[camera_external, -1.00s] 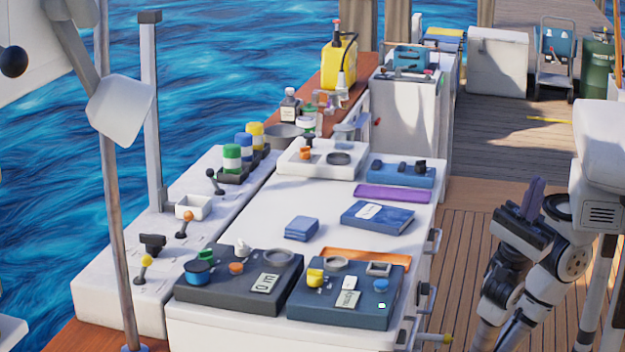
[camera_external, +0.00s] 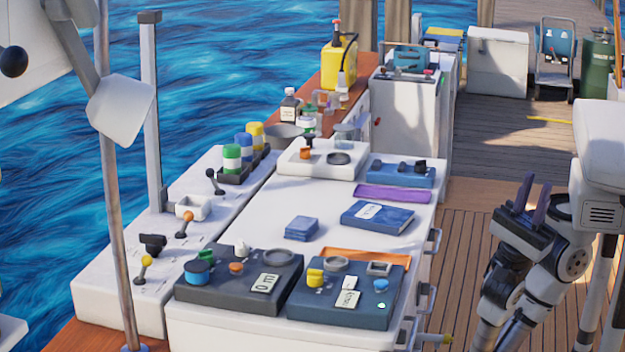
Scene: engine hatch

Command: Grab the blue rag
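A small folded blue cloth stack, which looks like the blue rag (camera_external: 301,228), lies on the white hatch top (camera_external: 270,222), near its middle. My gripper (camera_external: 533,190) is at the right of the picture, over the deck and well apart from the rag. Its two purple fingers point up and stand apart with nothing between them.
A blue book (camera_external: 377,217) with a white label lies right of the rag. An orange tray (camera_external: 365,257), a dark blue tray (camera_external: 330,305) and a black tray (camera_external: 225,295) with small parts lie in front. A purple strip (camera_external: 392,193) lies behind. Drawer handles stick out on the right side.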

